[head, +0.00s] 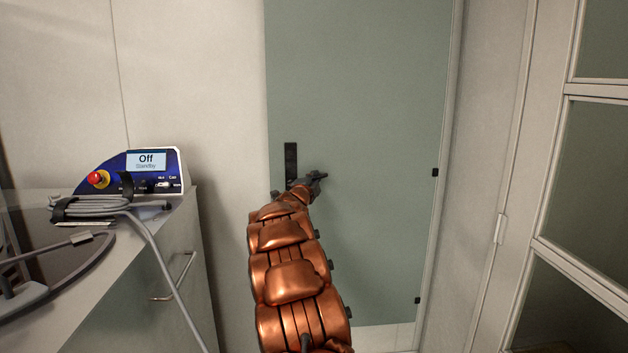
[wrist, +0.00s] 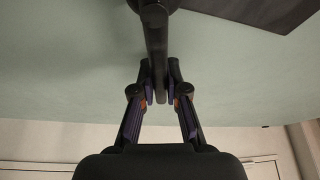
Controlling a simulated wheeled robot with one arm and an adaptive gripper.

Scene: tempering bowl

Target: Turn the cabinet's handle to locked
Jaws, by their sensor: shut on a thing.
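The cabinet's grey-green door (head: 375,120) fills the middle of the head view and looks closed. A dark upright handle plate (head: 291,160) is mounted near its left edge; the plate also shows at the top right of the wrist view (wrist: 245,12). My gripper (head: 316,180) is at the door, just right of the plate's lower end. In the wrist view my gripper (wrist: 159,88) is shut on the dark handle lever (wrist: 156,45), with one finger on each side. The lever runs from a round hub at the top edge down between the fingertips. In the head view my arm and gripper hide most of the lever.
On the left, a counter (head: 160,215) carries a blue control box (head: 130,170) reading "Off Standby", with a red knob and a coiled grey cable (head: 95,205). The cable hangs down the counter's front. A glazed frame (head: 560,200) stands at the right.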

